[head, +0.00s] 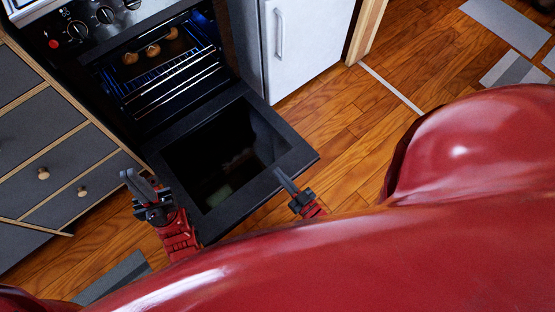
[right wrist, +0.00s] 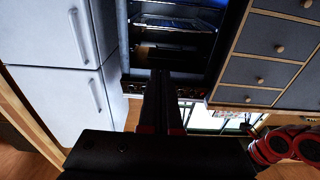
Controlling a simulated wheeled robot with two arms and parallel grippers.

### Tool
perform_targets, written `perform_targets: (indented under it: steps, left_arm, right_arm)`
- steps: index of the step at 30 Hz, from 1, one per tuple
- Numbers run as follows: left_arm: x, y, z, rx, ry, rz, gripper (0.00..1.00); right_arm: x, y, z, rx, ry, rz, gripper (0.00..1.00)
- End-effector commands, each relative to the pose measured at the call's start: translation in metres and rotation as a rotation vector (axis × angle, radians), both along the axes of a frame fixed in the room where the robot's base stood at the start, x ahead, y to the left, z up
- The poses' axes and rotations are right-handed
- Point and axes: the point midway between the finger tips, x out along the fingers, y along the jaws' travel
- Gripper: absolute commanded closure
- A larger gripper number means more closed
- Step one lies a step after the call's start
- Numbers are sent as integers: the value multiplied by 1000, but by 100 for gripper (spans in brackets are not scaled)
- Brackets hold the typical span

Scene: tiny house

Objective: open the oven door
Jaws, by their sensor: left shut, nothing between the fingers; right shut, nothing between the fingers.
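The oven (head: 172,78) is at the upper left of the head view, with its lit cavity and racks exposed. Its dark oven door (head: 285,140) is swung down and lies wide open, roughly flat, in front of the cavity. My left gripper (head: 136,180) is shut and empty by the door's left edge. My right gripper (head: 281,173) is shut and empty, its tip over or at the door's outer right edge; contact cannot be told. In the right wrist view, the shut right fingers (right wrist: 163,82) point towards the oven cavity (right wrist: 170,28), which appears upside down.
Grey drawers (head: 45,135) with round knobs stand left of the oven. A white fridge (head: 310,45) stands to its right and also shows in the right wrist view (right wrist: 55,65). Small brown items (head: 152,50) sit on the upper rack. Wooden floor (head: 350,120) to the right is clear.

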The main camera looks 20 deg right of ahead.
Motion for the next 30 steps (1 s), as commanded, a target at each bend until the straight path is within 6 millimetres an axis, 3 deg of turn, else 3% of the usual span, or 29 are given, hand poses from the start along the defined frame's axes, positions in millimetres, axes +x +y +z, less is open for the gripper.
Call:
perform_targets:
  steps: [4,20,25,30]
  left_arm:
    - [0,0,-9,0,0,0,100]
    - [0,0,-9,0,0,0,100]
    - [0,0,4,0,0,0,100]
    - [0,0,28,0,0,0,100]
  right_arm:
    - [-3,-1,-11,5,-14,0,100]
    - [-3,-1,-10,7,-23,0,100]
    - [-1,1,6,7,-22,-1,100]
    - [5,5,40,9,-27,0,100]
